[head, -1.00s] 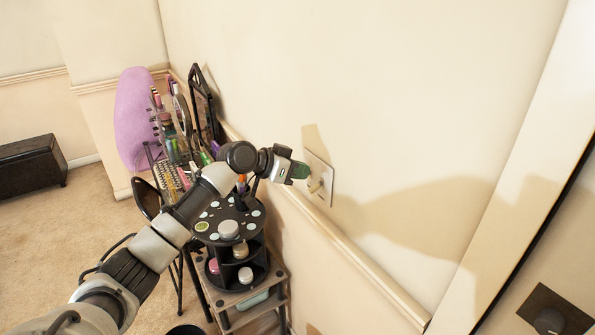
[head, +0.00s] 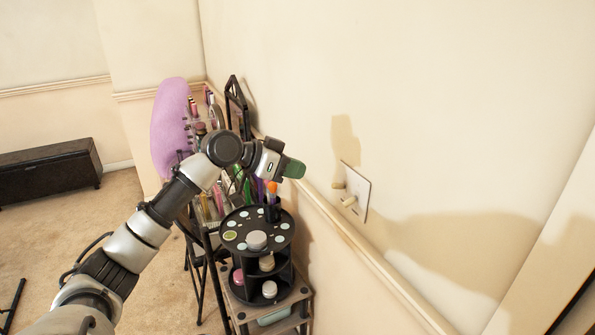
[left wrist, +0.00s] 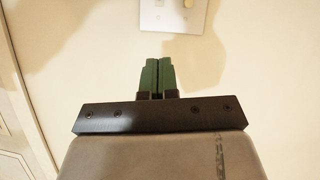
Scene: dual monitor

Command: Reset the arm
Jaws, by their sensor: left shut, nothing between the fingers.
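My left gripper (head: 294,169) has green fingers and is held in the air, left of the wall switch plate and apart from it. In the left wrist view the two green fingers (left wrist: 157,76) are together with nothing between them. The white switch plate (head: 355,191) is on the wall and has two cream toggles. It also shows at the top of the left wrist view (left wrist: 176,14), beyond the fingertips. My right gripper is in neither view.
A black round tiered organizer (head: 270,228) with small jars stands on a small shelf (head: 297,304) below my left arm. Behind it are makeup items and a purple rounded object (head: 170,130). A dark bench (head: 48,171) stands far left. A wall rail (head: 352,236) runs below the plate.

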